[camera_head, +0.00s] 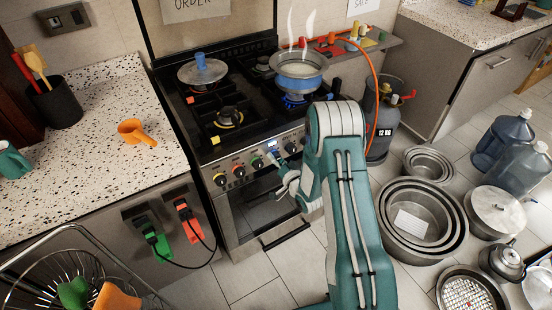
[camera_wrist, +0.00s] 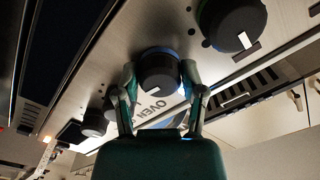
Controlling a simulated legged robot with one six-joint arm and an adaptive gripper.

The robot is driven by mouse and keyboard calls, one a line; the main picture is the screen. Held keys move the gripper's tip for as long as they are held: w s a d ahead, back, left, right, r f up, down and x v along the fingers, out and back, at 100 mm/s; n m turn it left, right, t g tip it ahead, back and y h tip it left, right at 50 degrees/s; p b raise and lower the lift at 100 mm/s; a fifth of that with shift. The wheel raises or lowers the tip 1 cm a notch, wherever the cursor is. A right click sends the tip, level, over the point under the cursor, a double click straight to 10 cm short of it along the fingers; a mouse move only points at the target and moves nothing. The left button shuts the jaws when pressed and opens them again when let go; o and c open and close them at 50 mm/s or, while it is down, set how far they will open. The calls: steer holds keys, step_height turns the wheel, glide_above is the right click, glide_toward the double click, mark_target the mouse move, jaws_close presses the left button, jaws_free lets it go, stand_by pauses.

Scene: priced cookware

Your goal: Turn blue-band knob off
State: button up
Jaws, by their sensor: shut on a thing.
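The knob with the blue band (camera_wrist: 158,72) is on the stove's front panel in the wrist view. Its white mark points down the picture. My gripper (camera_wrist: 159,82) has one finger on each side of this knob and is shut on it. In the head view my gripper (camera_head: 278,162) is at the stove's front panel and hides part of the knob row. The stove (camera_head: 240,150) has a lit burner with blue flame (camera_head: 292,102) under a steaming pot with a blue band (camera_head: 300,80).
Another black knob (camera_wrist: 235,22) sits close beside the gripped one. Knobs with coloured bands (camera_head: 239,171) line the panel to the left. A lidded pan (camera_head: 202,72) stands at the back left. A gas cylinder (camera_head: 383,125) and stacked pots (camera_head: 462,225) stand right of the stove.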

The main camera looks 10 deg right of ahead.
steer(key=n, duration=0.4)
steer(key=shift+n, duration=0.4)
steer(key=n, duration=0.5)
steer(key=shift+n, duration=0.3)
steer(key=n, duration=0.4)
steer(key=shift+n, duration=2.6)
steer(key=shift+f, duration=0.1)
steer(key=o, duration=1.1)
steer(key=shift+o, duration=0.2)
